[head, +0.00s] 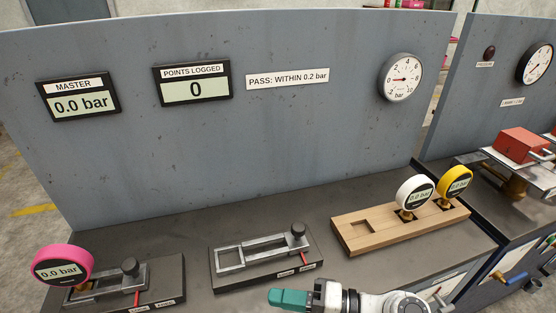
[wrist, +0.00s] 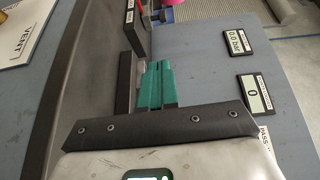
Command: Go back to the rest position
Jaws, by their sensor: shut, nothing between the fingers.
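My gripper (head: 289,298) is at the bottom edge of the head view, its teal fingers pointing left. It is shut and empty, in front of the middle fixture. In the wrist view the two teal fingers (wrist: 155,86) lie side by side. The rest of my arm is mostly cut off by the lower edge of the head view.
A pink gauge (head: 62,266) stands in the left fixture (head: 125,291). The middle fixture (head: 262,254) holds no gauge. A wooden rack (head: 375,233) holds white (head: 413,190) and yellow (head: 455,182) gauges, with an empty left slot. A grey panel (head: 220,130) stands behind.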

